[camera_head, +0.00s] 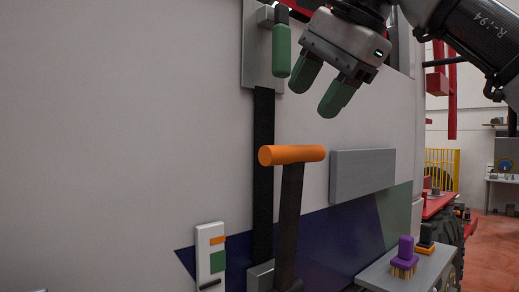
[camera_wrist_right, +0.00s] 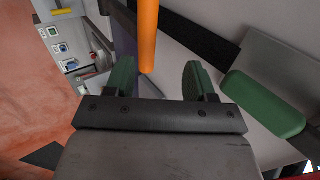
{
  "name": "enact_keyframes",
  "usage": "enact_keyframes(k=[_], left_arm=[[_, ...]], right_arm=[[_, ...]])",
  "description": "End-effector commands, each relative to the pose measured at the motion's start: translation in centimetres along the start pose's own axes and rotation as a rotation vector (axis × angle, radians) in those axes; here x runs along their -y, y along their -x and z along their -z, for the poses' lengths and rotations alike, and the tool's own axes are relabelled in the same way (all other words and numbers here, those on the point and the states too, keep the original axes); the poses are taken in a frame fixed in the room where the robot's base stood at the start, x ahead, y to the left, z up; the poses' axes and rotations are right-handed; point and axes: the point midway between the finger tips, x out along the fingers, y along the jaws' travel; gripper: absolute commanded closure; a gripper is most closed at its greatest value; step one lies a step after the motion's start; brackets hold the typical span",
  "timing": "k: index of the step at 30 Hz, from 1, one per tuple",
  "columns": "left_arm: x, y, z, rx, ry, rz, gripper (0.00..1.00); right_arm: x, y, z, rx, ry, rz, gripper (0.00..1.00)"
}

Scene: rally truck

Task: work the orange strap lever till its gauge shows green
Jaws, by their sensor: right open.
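The strap lever has an orange crossbar grip (camera_head: 291,154) on a dark arm (camera_head: 290,225) that stands nearly upright. A black strap (camera_head: 263,170) runs up the wall behind it. The white gauge (camera_head: 203,262) is left of the lever's foot; its orange mark (camera_head: 217,240) sits above a green patch (camera_head: 218,261). My right gripper (camera_head: 321,88) is open and empty, above the orange grip and apart from it. In the right wrist view the orange grip (camera_wrist_right: 148,35) shows ahead between the open fingers (camera_wrist_right: 160,80). My left gripper is out of view.
A green handle (camera_head: 281,50) on a grey plate (camera_head: 262,75) is left of my right gripper; it also shows in the wrist view (camera_wrist_right: 265,105). A grey block (camera_head: 362,163) is on the wall right of the lever. A shelf (camera_head: 390,275) holds a purple-topped brush (camera_head: 404,262).

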Motion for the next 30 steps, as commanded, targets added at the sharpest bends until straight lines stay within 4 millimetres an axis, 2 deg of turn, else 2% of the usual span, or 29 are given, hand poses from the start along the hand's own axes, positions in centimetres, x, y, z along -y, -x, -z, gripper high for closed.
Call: enact_keyframes(k=[2, 4, 10, 13, 17, 21, 25, 30], left_arm=[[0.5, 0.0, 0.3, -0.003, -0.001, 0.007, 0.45], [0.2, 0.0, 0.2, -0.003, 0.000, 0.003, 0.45], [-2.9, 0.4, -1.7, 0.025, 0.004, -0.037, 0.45], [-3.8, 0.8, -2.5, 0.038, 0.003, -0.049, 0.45], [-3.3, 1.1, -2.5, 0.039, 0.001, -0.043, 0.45], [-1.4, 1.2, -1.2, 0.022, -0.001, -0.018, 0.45], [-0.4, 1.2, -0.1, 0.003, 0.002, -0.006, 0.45], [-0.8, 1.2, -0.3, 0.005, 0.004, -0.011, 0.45]], right_arm=[[-0.1, 0.0, 0.1, -0.008, 0.000, -0.001, 0.45], [-0.1, -0.8, 0.1, -0.007, 0.000, -0.002, 0.45], [-0.1, -4.5, 0.1, -0.004, 0.001, -0.004, 0.45], [0.0, -6.4, 0.1, -0.004, 0.000, -0.005, 0.45], [0.0, -8.5, 0.1, -0.003, 0.000, -0.003, 0.45], [0.0, -9.8, 0.1, -0.003, -0.001, -0.001, 0.45], [0.0, -10.4, 0.1, -0.004, -0.001, 0.001, 0.45], [-0.1, -10.5, 0.1, -0.004, -0.001, 0.001, 0.45]])
